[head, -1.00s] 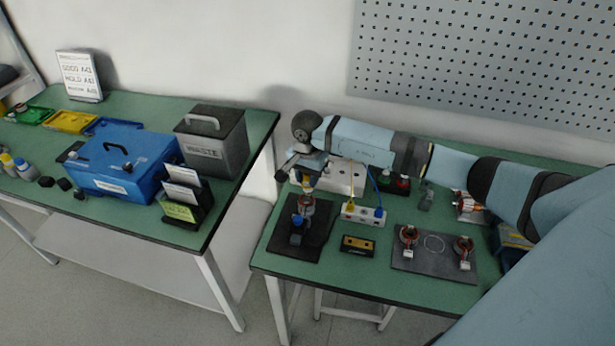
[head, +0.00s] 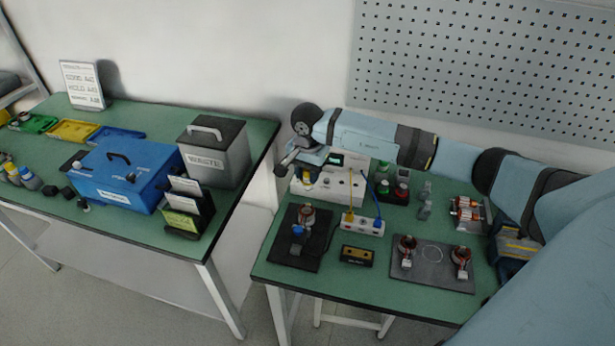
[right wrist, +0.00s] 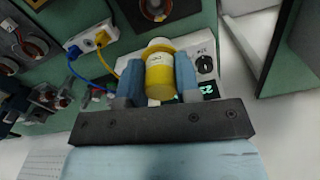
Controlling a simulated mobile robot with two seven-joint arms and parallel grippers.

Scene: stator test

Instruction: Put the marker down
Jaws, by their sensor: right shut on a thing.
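The marker (right wrist: 159,78), a short yellow cylinder with a pale band and a white end, is between the blue fingers of my right gripper (right wrist: 158,85) in the right wrist view. The fingers are shut on it. In the head view my right gripper (head: 308,180) hangs in front of the white instrument box (head: 345,188), beyond the dark mat with a stator (head: 306,213). Little of the marker shows there. My left gripper is not in view.
A white socket strip (head: 362,223) with yellow and blue cables lies beside the dark mat (head: 292,258). A grey plate (head: 432,272) carries two stators. Several bottles (head: 25,176) stand at the far left. Bare green table shows at the front edge.

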